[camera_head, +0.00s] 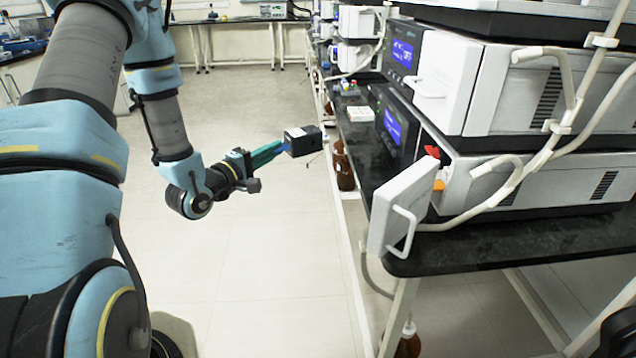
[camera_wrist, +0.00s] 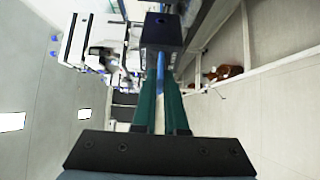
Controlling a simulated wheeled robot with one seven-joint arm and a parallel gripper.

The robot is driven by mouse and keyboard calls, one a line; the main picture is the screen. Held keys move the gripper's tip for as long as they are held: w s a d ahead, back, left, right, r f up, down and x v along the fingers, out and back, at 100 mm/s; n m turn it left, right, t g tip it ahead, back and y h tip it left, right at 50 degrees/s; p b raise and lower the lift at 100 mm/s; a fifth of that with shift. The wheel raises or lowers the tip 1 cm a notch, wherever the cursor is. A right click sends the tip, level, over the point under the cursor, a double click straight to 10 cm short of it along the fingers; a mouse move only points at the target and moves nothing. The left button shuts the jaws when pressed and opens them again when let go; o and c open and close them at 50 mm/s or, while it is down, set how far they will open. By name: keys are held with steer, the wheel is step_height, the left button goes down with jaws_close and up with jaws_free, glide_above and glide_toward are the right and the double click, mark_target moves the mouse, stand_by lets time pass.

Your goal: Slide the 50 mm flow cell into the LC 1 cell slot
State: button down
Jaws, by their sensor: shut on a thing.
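My gripper (camera_head: 280,149) is shut on a black box-shaped cell (camera_head: 303,141), held in the air left of the bench. In the wrist view the cell (camera_wrist: 162,32) sits beyond the green fingers (camera_wrist: 161,95), with a blue part between them. Its length marking cannot be read. On the bench, the lower instrument (camera_head: 540,185) of the nearest stack has its white door (camera_head: 402,208) swung open. A red part (camera_head: 432,152) and an orange part (camera_head: 439,185) show at its opening. The slot itself is hidden, and I cannot read an LC 1 label.
The dark bench (camera_head: 480,240) has its front edge right of my gripper. The open door and its handle stick out over that edge. White tubing (camera_head: 500,185) hangs across the instruments. Brown bottles (camera_head: 344,170) stand below the bench. The floor (camera_head: 260,250) under my gripper is clear.

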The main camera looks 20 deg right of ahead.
steer(key=s+d+m+g+h+b, duration=0.2)
steer(key=s+d+m+g, duration=0.45)
steer(key=s, duration=0.55)
steer(key=shift+n+g, duration=0.65)
steer(key=shift+g, duration=0.2)
steer(key=shift+s+d+f+b, duration=0.15)
steer(key=shift+s+d+b, duration=0.55)
steer(key=shift+d, duration=1.95)
steer(key=shift+s+d+f+b, duration=0.2)
steer(key=shift+s+d, duration=0.9)
steer(key=shift+d, duration=1.5)
steer(key=shift+s+d+f+b, duration=0.1)
steer(key=shift+s+d+b, duration=0.6)
steer(key=shift+d, duration=1.95)
steer(key=shift+s+f, duration=0.1)
steer(key=shift+s, duration=0.1)
steer(key=c, duration=0.9)
jaws_free()
steer(key=shift+f, duration=0.1)
steer(key=shift+a, duration=0.1)
steer(key=a, duration=1)
steer(key=shift+s+a, duration=0.25)
steer(key=shift+a, duration=0.1)
